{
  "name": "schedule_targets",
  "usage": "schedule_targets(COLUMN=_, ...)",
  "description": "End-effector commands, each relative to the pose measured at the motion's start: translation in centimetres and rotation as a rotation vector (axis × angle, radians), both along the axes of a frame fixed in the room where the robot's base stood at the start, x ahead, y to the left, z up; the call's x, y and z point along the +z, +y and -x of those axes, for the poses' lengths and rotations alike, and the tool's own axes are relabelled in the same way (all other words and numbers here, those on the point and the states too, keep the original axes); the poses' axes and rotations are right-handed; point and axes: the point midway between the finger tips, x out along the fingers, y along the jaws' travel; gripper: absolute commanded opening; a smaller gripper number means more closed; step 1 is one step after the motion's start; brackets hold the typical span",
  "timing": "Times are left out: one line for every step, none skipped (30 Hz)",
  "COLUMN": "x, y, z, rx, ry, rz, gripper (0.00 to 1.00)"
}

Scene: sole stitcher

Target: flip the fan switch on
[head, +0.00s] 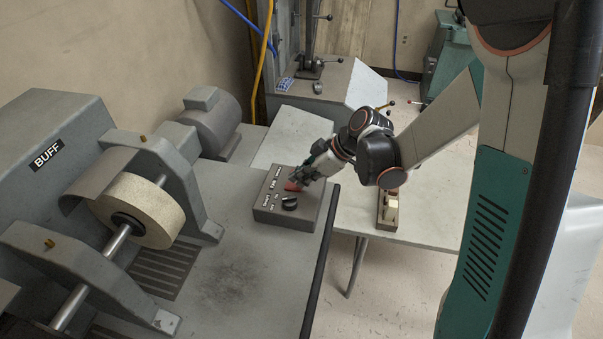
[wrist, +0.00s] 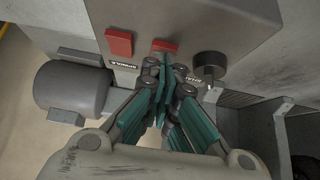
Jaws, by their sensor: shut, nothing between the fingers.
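The grey control box (head: 262,214) sits on the machine's bench top. In the head view a red switch (head: 293,186) shows on it, in line with small lettering that looks like FAN. In the wrist view there are two red switches: one beside the SPINDLE lettering (wrist: 118,42), and one in the middle (wrist: 163,46), its label hidden by my gripper. I take the middle one as the fan switch. My gripper (wrist: 164,78) is shut and empty, its tips close to the middle switch. I cannot tell if they touch. It also shows over the box in the head view (head: 310,174).
A black knob (head: 290,203) stands on the box beside the middle switch; it also shows in the wrist view (wrist: 210,66). A buffing wheel (head: 140,208) and a motor (head: 212,122) are to the left. The bench top in front of the box is clear.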

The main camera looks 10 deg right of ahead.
Motion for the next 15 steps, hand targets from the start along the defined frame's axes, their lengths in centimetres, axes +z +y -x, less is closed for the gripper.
schedule_targets(x=-0.1, y=0.0, z=0.0, rx=0.000, ry=0.000, rz=0.000, gripper=0.00)
schedule_targets(x=0.0, y=0.0, z=0.0, rx=0.000, ry=0.000, rz=0.000, gripper=0.00)
schedule_targets(x=0.0, y=0.0, z=0.0, rx=0.000, ry=0.000, rz=0.000, gripper=0.00)
schedule_targets(x=0.0, y=0.0, z=0.0, rx=0.000, ry=0.000, rz=0.000, gripper=0.00)
schedule_targets(x=0.0, y=0.0, z=0.0, rx=0.000, ry=0.000, rz=0.000, gripper=0.00)
schedule_targets(x=0.0, y=0.0, z=0.0, rx=0.000, ry=0.000, rz=0.000, gripper=0.00)
schedule_targets(x=0.0, y=0.0, z=0.0, rx=0.000, ry=0.000, rz=0.000, gripper=0.00)
schedule_targets(x=0.0, y=0.0, z=0.0, rx=0.000, ry=0.000, rz=0.000, gripper=0.00)
schedule_targets(x=0.0, y=0.0, z=0.0, rx=0.000, ry=0.000, rz=0.000, gripper=0.00)
schedule_targets(x=-0.1, y=-0.1, z=0.0, rx=0.000, ry=0.000, rz=0.000, gripper=0.00)
schedule_targets(x=-0.2, y=-0.1, z=0.0, rx=0.000, ry=0.000, rz=0.000, gripper=0.00)
schedule_targets(x=-0.4, y=-0.2, z=0.0, rx=-0.001, ry=0.001, rz=0.000, gripper=0.00)
schedule_targets(x=-0.7, y=-0.2, z=0.1, rx=-0.001, ry=0.000, rz=0.000, gripper=0.00)
schedule_targets(x=-0.9, y=-0.3, z=0.1, rx=-0.001, ry=0.000, rz=0.000, gripper=0.00)
schedule_targets(x=-1.3, y=-0.5, z=0.1, rx=-0.002, ry=0.000, rz=0.000, gripper=0.00)
